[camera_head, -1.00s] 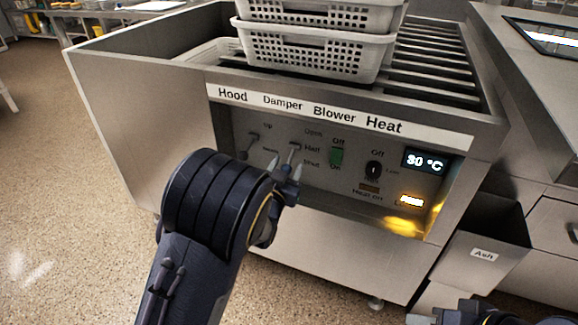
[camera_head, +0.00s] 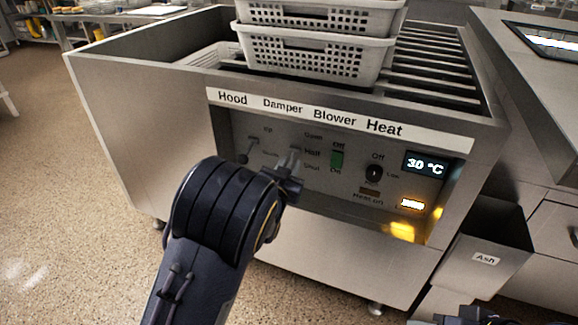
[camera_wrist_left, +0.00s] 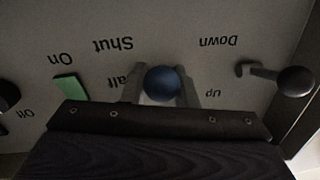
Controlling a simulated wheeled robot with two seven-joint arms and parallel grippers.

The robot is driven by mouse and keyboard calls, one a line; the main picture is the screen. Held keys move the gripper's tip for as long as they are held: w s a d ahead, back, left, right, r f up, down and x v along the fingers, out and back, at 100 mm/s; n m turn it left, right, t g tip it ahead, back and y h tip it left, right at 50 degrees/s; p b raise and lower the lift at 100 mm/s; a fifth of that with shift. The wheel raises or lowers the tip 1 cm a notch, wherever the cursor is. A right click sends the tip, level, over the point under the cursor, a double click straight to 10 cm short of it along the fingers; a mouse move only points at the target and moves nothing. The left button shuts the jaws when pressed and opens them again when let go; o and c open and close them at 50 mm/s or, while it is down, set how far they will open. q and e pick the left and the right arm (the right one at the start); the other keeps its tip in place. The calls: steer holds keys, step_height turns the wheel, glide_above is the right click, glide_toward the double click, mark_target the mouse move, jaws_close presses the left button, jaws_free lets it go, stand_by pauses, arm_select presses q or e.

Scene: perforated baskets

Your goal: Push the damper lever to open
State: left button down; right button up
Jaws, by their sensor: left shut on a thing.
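The damper lever stands on the control panel (camera_head: 228,130) under the Damper label, beside the Open, Half and Shut marks. My left gripper (camera_head: 290,168) is at this lever and hides most of it in the head view. In the left wrist view, the lever's round bluish knob (camera_wrist_left: 163,84) sits between the two grey fingers, which are shut on it. The knob is by the partly covered Half mark; the exact lever angle is hard to tell. A dark part of my right arm (camera_head: 468,316) shows at the bottom right edge; its jaws cannot be made out.
The hood lever (camera_head: 247,153) is left of the gripper and also shows in the left wrist view (camera_wrist_left: 294,80). The green blower switch (camera_head: 337,159) and heat knob (camera_head: 374,172) are to the right. White perforated baskets (camera_head: 312,60) stand on top. An ash bin (camera_head: 486,258) stands lower right.

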mark_target(291, 157)
arm_select(q)
steer(key=shift+r+p, duration=0.3)
steer(key=shift+p, duration=0.3)
steer(key=g+p, duration=0.2)
steer(key=p, duration=0.1)
steer(key=r+g+y+p, duration=0.1)
steer(key=g+p, duration=0.1)
steer(key=p, duration=0.2)
steer(key=r+g+p, duration=0.1)
steer(key=p, duration=0.3)
steer(key=shift+s+a+r+g, duration=0.1)
steer(key=shift+s+r+g, duration=0.15)
steer(key=shift+g, duration=0.15)
steer(key=shift+f+m+g+y+p, duration=0.1)
steer(key=shift+m+g+y+p, duration=0.3)
steer(key=shift+p, duration=0.55)
